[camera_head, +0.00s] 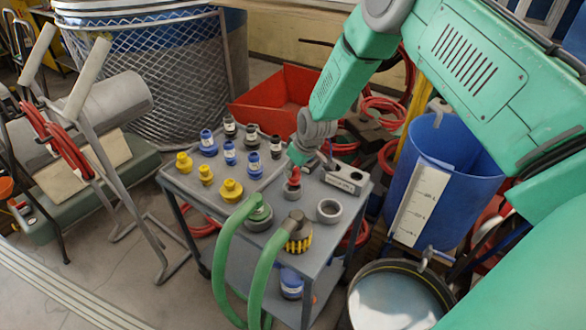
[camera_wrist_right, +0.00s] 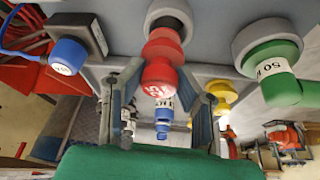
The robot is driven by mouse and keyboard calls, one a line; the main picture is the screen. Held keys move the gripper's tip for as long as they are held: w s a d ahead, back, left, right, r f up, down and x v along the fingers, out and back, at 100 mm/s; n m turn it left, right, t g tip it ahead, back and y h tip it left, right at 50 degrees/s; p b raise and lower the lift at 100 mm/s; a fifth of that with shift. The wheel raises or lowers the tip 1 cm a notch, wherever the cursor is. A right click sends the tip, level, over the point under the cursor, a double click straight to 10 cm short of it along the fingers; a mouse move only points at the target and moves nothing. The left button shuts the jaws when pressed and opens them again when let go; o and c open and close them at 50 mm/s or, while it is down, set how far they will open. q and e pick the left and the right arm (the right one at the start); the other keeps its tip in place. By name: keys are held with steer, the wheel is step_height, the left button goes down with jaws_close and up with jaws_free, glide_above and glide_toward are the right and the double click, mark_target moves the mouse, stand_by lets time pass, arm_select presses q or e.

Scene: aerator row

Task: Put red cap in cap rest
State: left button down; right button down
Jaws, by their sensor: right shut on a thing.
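The red cap (camera_head: 294,178) is at my right gripper (camera_head: 297,156) above the grey cart top, over a grey ring-shaped fitting (camera_head: 292,192). In the right wrist view, the labelled red cap (camera_wrist_right: 160,74) sits between the two fingers of my right gripper (camera_wrist_right: 163,94), which is shut on it. A grey ring (camera_wrist_right: 168,16) is right behind the cap. I cannot tell whether the cap touches this ring. An empty grey ring (camera_head: 329,211), perhaps the cap rest, stands on the cart to the right. My left gripper is not in view.
Several blue and yellow fittings (camera_head: 231,190) stand on the cart's left side. Green hoses (camera_head: 262,259) with a green-topped coupling (camera_head: 259,214) rise at the front. A blue barrel (camera_head: 470,165) stands beyond the cart.

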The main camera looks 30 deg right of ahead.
steer(key=shift+d+f+b, duration=0.3)
steer(key=shift+f+b, duration=0.05)
steer(key=shift+f, duration=0.3)
steer(key=shift+a+r, duration=0.2)
steer(key=shift+r, duration=0.2)
steer(key=shift+r+p, duration=0.5)
steer(key=shift+p, duration=0.1)
steer(key=shift+d+r+p, duration=0.15)
steer(key=shift+r+p, duration=0.6)
steer(key=shift+r, duration=0.2)
steer(key=shift+r+p, duration=0.5)
steer(key=shift+r, duration=0.25)
steer(key=shift+a+r, duration=0.4)
steer(key=shift+r, duration=0.05)
steer(key=shift+f+b, duration=1.95)
steer(key=shift+f, duration=0.4)
steer(key=shift+w+r, duration=0.1)
steer(key=shift+r, duration=0.05)
